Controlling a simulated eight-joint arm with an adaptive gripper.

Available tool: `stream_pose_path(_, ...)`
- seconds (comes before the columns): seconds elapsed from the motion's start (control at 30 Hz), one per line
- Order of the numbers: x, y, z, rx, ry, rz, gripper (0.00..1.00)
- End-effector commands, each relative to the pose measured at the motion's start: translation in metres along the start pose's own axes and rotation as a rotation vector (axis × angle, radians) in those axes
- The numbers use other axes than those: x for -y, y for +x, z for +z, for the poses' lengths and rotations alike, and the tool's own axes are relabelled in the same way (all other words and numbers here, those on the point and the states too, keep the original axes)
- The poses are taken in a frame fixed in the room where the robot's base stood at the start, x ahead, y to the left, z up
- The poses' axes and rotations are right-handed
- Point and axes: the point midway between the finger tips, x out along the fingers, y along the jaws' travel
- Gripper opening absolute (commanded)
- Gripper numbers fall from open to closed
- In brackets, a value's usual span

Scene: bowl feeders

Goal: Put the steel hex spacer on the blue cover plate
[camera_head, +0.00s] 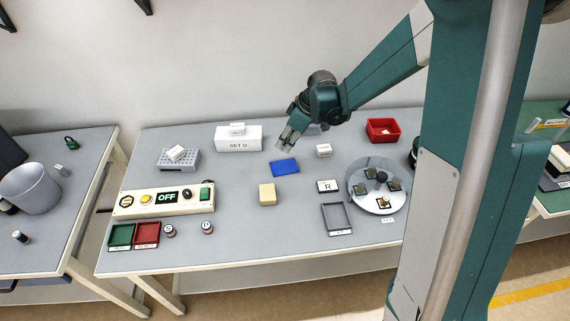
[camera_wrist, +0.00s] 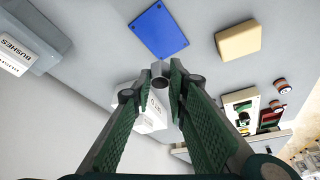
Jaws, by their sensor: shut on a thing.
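The blue cover plate (camera_head: 284,167) lies flat on the grey table and is bare. It also shows at the top of the wrist view (camera_wrist: 159,30). My gripper (camera_head: 285,142) hangs above the table, behind the plate in the head view. In the wrist view my gripper's fingers (camera_wrist: 157,86) are shut on a small grey part, the steel hex spacer (camera_wrist: 158,71). The spacer sits at the fingertips, apart from the plate. Its far side is hidden, and I cannot make it out clearly in the head view.
A tan block (camera_head: 267,194) lies in front of the plate. A white "SET G" box (camera_head: 238,140) stands to the left, and a small white box (camera_head: 323,150) to the right. A round feeder (camera_head: 377,207), a grey tray (camera_head: 337,218) and a red bin (camera_head: 382,130) are further right.

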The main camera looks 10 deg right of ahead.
Motion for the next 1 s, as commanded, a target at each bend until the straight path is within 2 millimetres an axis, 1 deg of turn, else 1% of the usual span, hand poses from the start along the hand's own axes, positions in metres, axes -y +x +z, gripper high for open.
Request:
stream_pose_path(0.3, 0.0, 0.036, 0.015, 0.0, 0.0, 0.0, 0.03)
stream_pose_path(0.43, 0.0, 0.048, 0.02, 0.0, 0.0, 0.0, 0.03)
stream_pose_path(0.57, 0.0, 0.053, 0.022, 0.0, 0.0, 0.0, 0.03)
stream_pose_path(0.87, 0.0, 0.053, 0.022, 0.0, 0.0, 0.0, 0.03)
stream_pose_path(1.0, 0.0, 0.058, 0.024, 0.0, 0.0, 0.0, 0.03)
